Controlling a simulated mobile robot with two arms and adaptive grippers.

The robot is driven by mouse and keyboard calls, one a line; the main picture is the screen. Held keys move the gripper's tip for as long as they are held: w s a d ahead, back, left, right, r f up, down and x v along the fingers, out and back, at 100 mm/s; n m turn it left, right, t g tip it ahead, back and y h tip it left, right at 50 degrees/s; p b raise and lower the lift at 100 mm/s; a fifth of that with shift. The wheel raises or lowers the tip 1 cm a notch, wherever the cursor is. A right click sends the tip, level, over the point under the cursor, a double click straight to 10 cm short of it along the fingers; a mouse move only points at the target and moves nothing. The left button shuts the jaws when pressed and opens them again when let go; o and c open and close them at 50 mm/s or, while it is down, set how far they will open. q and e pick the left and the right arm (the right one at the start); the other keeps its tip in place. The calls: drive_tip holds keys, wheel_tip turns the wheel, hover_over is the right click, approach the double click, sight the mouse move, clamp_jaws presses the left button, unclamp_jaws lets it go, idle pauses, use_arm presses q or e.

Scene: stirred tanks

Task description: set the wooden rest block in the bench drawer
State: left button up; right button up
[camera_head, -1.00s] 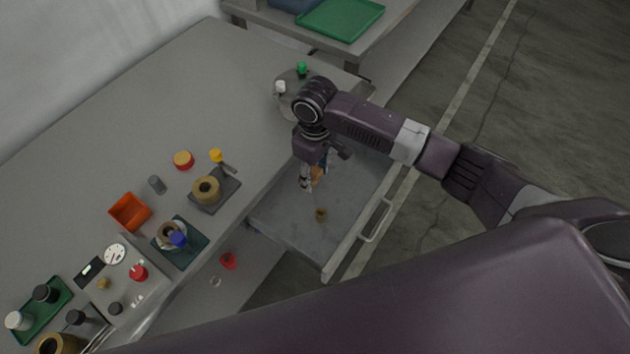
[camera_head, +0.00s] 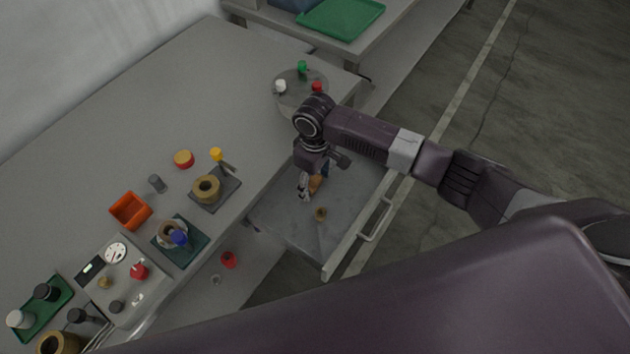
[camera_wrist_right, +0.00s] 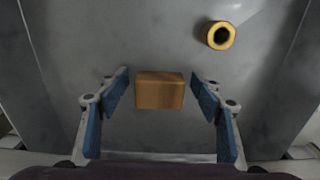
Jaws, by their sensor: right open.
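The wooden rest block (camera_wrist_right: 160,91) is an orange-brown box lying on the grey floor of the open bench drawer (camera_head: 290,225). In the right wrist view it sits between the two blue-padded fingers of my right gripper (camera_wrist_right: 160,95), with a gap on each side. My right gripper (camera_head: 312,188) is open and down inside the drawer in the head view, where it partly hides the block (camera_head: 315,184). The drawer floor also shows in the right wrist view (camera_wrist_right: 150,40). My left gripper is not in view.
A small brass ring-like piece (camera_head: 320,215) lies in the drawer near the block. The drawer's handle (camera_head: 376,220) faces the aisle. An orange bin (camera_head: 130,211) and several small items crowd the bench's near left.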

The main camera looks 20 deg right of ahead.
sight(315, 183)
wheel_tip(315, 183, up, 12)
drive_tip(key=shift+r+b, duration=0.2)
drive_tip(key=shift+b, duration=0.15)
drive_tip(key=shift+f, duration=0.1)
idle(0.6)
